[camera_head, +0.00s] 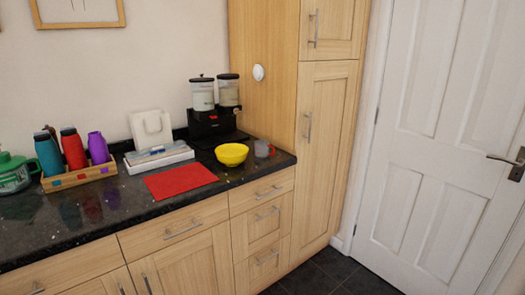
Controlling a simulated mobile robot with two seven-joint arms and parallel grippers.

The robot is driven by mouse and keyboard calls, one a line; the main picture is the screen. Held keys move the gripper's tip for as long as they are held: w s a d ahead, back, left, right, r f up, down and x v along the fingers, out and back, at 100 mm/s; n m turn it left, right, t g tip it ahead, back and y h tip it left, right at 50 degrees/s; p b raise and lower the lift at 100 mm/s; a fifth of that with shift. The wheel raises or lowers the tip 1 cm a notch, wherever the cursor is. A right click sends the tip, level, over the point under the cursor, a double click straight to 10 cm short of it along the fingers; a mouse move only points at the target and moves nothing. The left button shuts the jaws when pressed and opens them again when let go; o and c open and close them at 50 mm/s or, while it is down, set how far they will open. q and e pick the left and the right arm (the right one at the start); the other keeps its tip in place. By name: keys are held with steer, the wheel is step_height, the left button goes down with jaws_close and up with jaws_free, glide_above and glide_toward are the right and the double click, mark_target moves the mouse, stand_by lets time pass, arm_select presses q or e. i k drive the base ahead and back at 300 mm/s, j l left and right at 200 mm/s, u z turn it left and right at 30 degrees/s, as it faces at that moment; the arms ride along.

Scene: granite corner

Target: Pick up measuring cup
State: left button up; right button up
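A small clear measuring cup (263,149) with reddish marks stands on the dark granite counter (120,222), close to its right end. It is just right of a yellow bowl (231,154); whether the two touch is hard to tell. Neither of my grippers shows in the head view.
A red mat (180,180) lies left of the bowl. A black stand with two canisters (213,106) is behind. A wooden tray with bottles (78,174), a white box (158,157) and a green-lidded jar (14,173) line the left. A tall wooden cabinet (325,140) borders the counter's right end.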

mark_target(261, 147)
steer(key=i+l+u, duration=0.15)
steer(key=i+u, duration=0.15)
steer(key=i, duration=0.2)
steer(key=i+l+u, duration=0.25)
steer(key=i, duration=0.25)
